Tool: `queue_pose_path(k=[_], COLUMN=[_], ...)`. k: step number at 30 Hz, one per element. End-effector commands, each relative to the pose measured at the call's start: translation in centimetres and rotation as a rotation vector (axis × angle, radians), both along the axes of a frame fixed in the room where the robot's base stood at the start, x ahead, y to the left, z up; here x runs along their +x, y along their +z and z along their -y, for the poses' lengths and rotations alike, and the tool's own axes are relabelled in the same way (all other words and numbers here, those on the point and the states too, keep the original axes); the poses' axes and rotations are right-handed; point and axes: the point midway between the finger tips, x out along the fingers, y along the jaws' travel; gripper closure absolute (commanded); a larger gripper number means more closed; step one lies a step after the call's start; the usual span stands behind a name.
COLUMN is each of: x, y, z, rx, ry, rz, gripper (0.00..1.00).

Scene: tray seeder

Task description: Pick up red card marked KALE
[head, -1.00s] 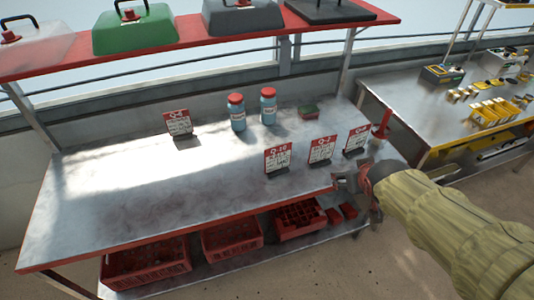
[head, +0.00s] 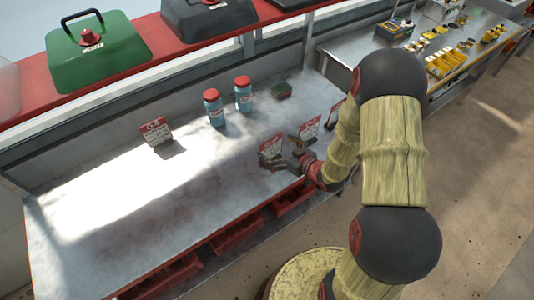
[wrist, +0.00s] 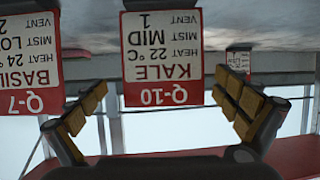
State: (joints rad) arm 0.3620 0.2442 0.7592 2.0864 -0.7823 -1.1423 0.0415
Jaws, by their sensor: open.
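The KALE card (wrist: 162,60) is a white card with a red band marked Q-10. It shows upside down in the middle of the wrist view, between the two yellow-padded fingers of my open gripper (wrist: 160,92). In the head view the KALE card (head: 270,146) stands in a dark holder near the front edge of the bench. My gripper (head: 281,155) is right at it there, with one finger to each side. I cannot tell whether the fingers touch the card.
A BASIL card marked Q-7 (wrist: 30,65) stands close beside it; another card (head: 335,112) is partly behind my arm. The bench's left side (head: 100,200) is clear.

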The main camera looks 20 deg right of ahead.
Motion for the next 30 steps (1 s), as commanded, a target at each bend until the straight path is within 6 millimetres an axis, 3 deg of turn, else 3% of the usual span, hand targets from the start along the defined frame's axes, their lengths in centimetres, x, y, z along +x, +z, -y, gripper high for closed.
queue_pose_path(k=[18, 25, 30], x=[5.6, 5.7, 5.7], y=[-2.3, -2.2, -2.2], z=[-3.0, -2.9, -2.9], rx=[-0.003, -0.002, -0.002], ry=[0.0, -0.001, -0.002], rz=[-0.001, 0.0, 0.0], gripper=[0.0, 0.01, 0.1])
